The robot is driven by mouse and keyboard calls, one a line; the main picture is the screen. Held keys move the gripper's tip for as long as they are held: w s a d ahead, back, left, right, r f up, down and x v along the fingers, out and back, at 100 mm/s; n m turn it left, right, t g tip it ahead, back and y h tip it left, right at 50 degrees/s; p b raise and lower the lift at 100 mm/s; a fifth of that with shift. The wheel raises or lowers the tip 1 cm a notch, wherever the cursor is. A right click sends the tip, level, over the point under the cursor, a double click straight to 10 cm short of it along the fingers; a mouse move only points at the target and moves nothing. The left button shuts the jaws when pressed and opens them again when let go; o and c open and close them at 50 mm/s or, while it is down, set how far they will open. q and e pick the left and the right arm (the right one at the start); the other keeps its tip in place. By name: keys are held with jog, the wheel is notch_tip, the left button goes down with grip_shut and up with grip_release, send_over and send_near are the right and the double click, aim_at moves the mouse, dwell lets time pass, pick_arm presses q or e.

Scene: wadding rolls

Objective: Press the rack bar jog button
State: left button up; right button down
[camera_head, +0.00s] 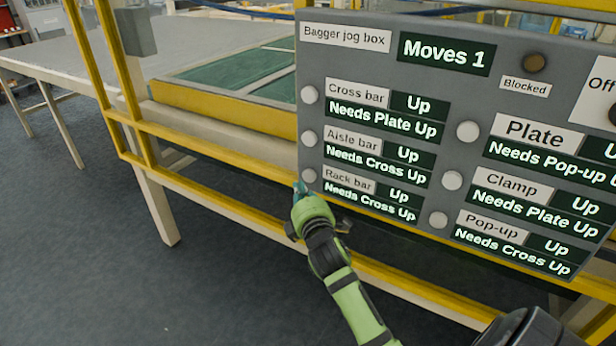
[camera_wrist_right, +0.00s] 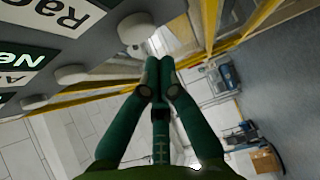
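The bagger jog box (camera_head: 400,68) is a grey panel with round white buttons and screens. The rack bar button (camera_head: 309,175) is the lowest in the left column; its screens read "Up" and "Needs Cross Up". In the right wrist view a button (camera_wrist_right: 136,28) stands next to a label starting "Rac". My right gripper (camera_head: 300,187) is at the lower left of the rack bar button. In the wrist view its green fingertips (camera_wrist_right: 160,66) are together, with nothing between them, and appear apart from the button. My left gripper is not in view.
The aisle bar button (camera_head: 309,138) and cross bar button (camera_head: 309,95) sit above. The plate (camera_head: 467,131), clamp (camera_head: 452,180) and pop-up (camera_head: 438,220) buttons are to the right. The blocked lamp (camera_head: 536,62) looks dark. Yellow rails (camera_head: 215,145) run behind the panel.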

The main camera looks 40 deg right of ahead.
jog(key=a, duration=0.1)
jog(key=s+a, duration=0.1)
jog(key=a, duration=0.1)
jog(key=shift+s+a, duration=0.3)
jog(key=shift+a, duration=0.1)
dwell(0.5)
jog(key=s+a+f+m+g+y, duration=0.1)
jog(key=s+a+f+g+y, duration=0.2)
jog(key=f, duration=0.9)
jog(key=s+a+f+m+g, duration=0.2)
jog(key=s+a+f, duration=0.15)
jog(key=f, duration=0.85)
jog(key=s+a+f+m+g+y, duration=0.15)
jog(key=s+f, duration=0.25)
jog(key=f, duration=0.7)
jog(key=s+a+f+m+g+y, duration=0.2)
jog(key=s+a+f+m+g, duration=0.15)
jog(key=s+f, duration=1.05)
jog(key=s+f+m+g, duration=0.1)
jog(key=s+f+g, duration=0.1)
jog(key=s, duration=0.9)
jog(key=s+f+m+g, duration=0.2)
jog(key=s+f+g, duration=0.1)
jog(key=s, duration=0.9)
jog(key=shift+f+m, duration=0.3)
jog(key=shift+f, duration=0.45)
